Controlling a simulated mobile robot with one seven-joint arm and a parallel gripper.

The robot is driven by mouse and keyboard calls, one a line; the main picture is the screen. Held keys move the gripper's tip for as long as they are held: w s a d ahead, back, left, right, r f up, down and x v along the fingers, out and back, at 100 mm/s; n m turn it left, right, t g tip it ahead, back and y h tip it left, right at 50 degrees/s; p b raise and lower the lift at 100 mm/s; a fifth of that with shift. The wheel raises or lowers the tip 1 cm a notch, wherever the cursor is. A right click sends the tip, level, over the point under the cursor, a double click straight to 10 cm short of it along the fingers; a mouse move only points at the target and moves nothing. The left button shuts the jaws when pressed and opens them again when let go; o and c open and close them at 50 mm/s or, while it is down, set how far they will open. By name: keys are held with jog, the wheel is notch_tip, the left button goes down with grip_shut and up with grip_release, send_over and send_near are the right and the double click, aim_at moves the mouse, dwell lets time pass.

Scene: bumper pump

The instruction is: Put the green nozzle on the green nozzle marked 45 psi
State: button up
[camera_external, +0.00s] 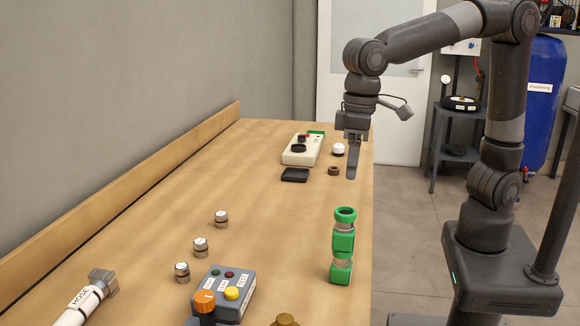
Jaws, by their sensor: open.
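A green nozzle piece (344,242) with silver bands stands upright near the right edge of the table. It has a dark-mouthed green ring (345,213) at its top and a green base (341,271). I cannot tell whether it is one part or several stacked parts. No 45 psi marking is legible on it. My gripper (352,173) points down, above and beyond the green stack, near the table's right edge. It is open, seen edge-on, with nothing visible between its fingers and apart from the green stack.
A grey control box (222,290) with a yellow button and an orange knob is at the front. A cream device (302,149) and black block (295,175) are farther back. The table's middle is clear.

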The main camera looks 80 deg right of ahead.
jog(key=s+d+t, duration=0.2)
jog(key=s+d, duration=0.5)
jog(key=d, duration=0.4)
jog(key=s+d+t, duration=0.3)
jog(key=s+d, duration=0.4)
jog(key=d, duration=0.5)
jog(key=shift+s+f, duration=0.2)
jog(key=shift+f, duration=0.15)
